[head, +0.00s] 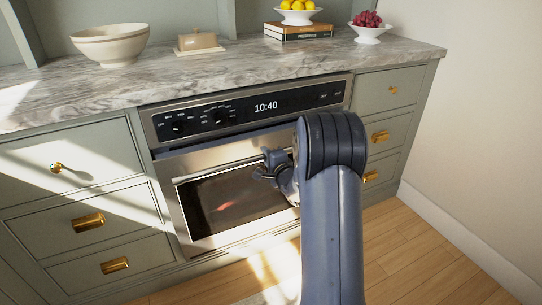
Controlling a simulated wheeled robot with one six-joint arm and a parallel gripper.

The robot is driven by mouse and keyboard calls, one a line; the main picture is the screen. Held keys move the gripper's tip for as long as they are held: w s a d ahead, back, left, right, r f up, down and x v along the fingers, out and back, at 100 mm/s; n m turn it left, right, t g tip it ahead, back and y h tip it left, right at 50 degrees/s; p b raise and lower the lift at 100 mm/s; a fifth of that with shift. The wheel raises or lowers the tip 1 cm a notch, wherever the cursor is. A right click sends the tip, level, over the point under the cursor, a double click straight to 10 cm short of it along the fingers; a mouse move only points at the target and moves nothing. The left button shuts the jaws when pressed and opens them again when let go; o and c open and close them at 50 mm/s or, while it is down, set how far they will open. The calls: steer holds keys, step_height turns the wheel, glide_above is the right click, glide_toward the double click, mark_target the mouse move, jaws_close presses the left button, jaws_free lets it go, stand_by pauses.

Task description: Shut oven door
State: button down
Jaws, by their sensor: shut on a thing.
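The oven (225,113) is built into the cabinets under the counter. Its steel-framed door (190,163) with a dark glass window (225,205) stands close to upright, with a thin dark gap below the control panel. I cannot tell exactly how far the door stands from the frame. My gripper (268,167) is at the upper part of the door, right of its middle, and is shut on it. The exact part between the fingers is too small to make out. My arm hides the door's right side.
Grey-green drawers with brass pulls (88,222) flank the oven. The marble counter (190,73) holds a bowl (110,44), a butter dish (198,42), books (297,30) and fruit dishes. Wooden floor (420,260) is clear at the right, beside a white wall.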

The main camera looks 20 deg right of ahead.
mark_target(260, 145)
steer(key=shift+g, duration=0.6)
steer(key=shift+w+r+p, duration=0.15)
steer(key=shift+w+p, duration=0.65)
steer(key=shift+w, duration=0.1)
steer(key=shift+w+r+p, duration=0.2)
steer(key=shift+w+p, duration=0.65)
steer(key=shift+w, duration=0.1)
steer(key=shift+w+r+p, duration=0.15)
steer(key=shift+w+p, duration=0.65)
steer(key=shift+w, duration=0.1)
steer(key=c, duration=1.3)
jaws_free()
steer(key=shift+w+a, duration=0.1)
steer(key=shift+o, duration=0.2)
steer(key=p+v, duration=0.1)
steer(key=v, duration=0.9)
steer(key=shift+s+p, duration=0.35)
steer(key=shift+s, duration=0.05)
steer(key=shift+w, duration=0.15)
